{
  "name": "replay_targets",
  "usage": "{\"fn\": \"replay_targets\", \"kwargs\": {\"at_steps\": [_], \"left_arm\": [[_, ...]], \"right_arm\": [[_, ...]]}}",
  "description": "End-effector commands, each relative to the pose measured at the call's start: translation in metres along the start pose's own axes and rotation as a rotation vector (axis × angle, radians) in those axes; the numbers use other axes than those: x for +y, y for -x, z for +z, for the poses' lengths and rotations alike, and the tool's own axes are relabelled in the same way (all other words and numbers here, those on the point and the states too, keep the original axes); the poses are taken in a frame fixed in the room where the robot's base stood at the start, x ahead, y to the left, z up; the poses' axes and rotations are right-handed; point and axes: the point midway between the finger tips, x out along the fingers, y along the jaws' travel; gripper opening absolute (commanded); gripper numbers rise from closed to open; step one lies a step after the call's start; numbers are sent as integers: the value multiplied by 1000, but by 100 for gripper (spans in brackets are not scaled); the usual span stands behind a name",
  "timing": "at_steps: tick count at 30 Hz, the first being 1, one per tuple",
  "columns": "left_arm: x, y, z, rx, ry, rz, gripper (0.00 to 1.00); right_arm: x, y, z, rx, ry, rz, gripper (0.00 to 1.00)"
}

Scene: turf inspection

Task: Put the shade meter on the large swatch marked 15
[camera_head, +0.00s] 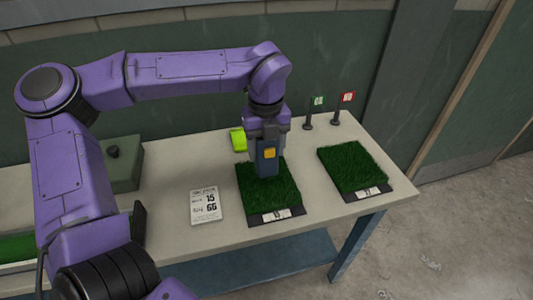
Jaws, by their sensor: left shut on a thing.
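The shade meter (267,162) is a blue-grey upright block with an orange-yellow patch on its front. My left gripper (266,140) comes down from above and is shut on its top. The meter is over the middle turf swatch (284,197), and its lower end meets the grass in the picture; I cannot tell whether it touches or hovers. This swatch has a label on its front edge, too small to read surely. A second swatch (352,166) lies to the right, its label also hard to read. My right gripper is not in view.
A card (205,205) showing 15 lies left of the middle swatch. A lime-green object (238,140) is behind the meter. A green flag (318,102) and a red flag (347,98) stand at the back. A green box (122,170) is at left. Bare table lies between the swatches.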

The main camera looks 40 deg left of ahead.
Motion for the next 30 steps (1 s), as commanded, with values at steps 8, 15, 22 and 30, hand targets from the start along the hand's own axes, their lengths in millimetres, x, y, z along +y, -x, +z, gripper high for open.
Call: {"fn": "replay_targets", "kwargs": {"at_steps": [8,15,22,30], "left_arm": [[-2,-39,6,2,1,1,20],[-3,-40,6,1,0,0,20],[-2,-43,6,1,0,1,85],[-2,-41,6,1,0,1,85]], "right_arm": [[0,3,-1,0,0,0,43],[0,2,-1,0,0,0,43],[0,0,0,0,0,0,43],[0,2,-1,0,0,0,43]]}}
